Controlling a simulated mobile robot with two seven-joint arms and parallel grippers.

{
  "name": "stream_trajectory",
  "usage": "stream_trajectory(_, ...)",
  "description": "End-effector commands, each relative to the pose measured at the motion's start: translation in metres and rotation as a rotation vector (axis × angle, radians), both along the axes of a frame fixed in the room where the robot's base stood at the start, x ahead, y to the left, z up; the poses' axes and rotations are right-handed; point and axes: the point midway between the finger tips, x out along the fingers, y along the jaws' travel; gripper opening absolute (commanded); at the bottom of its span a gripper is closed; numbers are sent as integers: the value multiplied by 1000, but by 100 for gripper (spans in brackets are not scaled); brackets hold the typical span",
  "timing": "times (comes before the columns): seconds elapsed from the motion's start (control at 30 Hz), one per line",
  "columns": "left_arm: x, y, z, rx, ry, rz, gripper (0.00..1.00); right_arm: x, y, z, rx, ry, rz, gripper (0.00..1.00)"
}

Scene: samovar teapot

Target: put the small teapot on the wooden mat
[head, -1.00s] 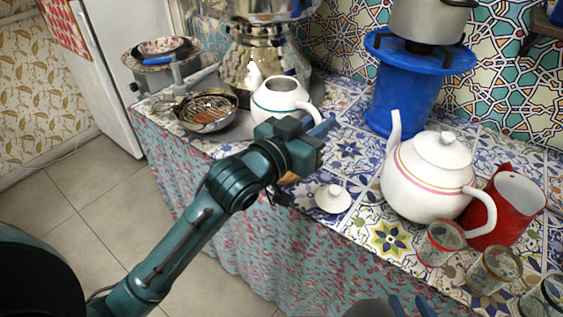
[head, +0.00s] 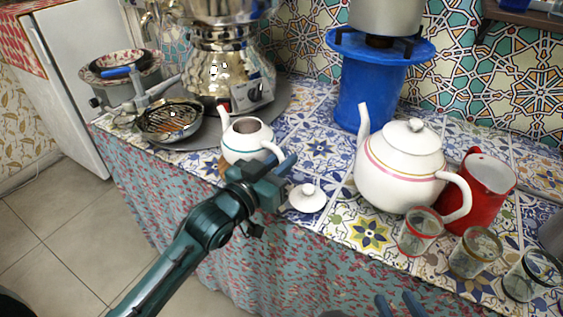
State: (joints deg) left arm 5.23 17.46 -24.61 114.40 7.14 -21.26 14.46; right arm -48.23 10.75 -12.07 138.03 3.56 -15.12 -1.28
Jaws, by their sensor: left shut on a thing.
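The small white teapot (head: 240,141) with a green band is lidless and upright, its spout to the left. My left gripper (head: 284,168) is shut on its handle at the lower right. A brown edge of the wooden mat (head: 222,166) shows just below the teapot's left side; the rest is hidden by the teapot and my gripper. I cannot tell whether the teapot's base touches the mat. My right gripper (head: 400,304) is at the bottom edge, its two blue fingers apart and empty.
A small white lid (head: 308,198) lies right of my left gripper. A large white teapot (head: 399,170), a red jug (head: 484,190) and several glasses (head: 475,251) crowd the right. The samovar (head: 221,72) stands behind on a grey tray (head: 291,107), near a metal strainer pan (head: 169,121).

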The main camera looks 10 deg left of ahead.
Motion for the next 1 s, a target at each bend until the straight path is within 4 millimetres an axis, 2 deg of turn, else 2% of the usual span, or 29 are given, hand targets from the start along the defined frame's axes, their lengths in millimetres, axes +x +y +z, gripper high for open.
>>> stream_trajectory(0.27, 0, 0, -1, 0, -7, 0, 0, 1, 1, -2, -2, -1, 2, 36)
stream_trajectory(0.3, 0, 0, -3, -1, 0, 0, 19, 1, 1, -3, -2, 0, 2, 36)
stream_trajectory(0.53, 0, 0, -2, -1, 0, 0, 38, 1, 0, -4, -3, 4, 1, 36)
stream_trajectory(0.83, 0, 0, 2, -1, -2, 0, 38, 2, -1, -3, -2, 3, -1, 36)
stream_trajectory(1.0, -21, 11, 0, 0, 3, 1, 38, 2, -2, 2, 2, -3, -7, 36)
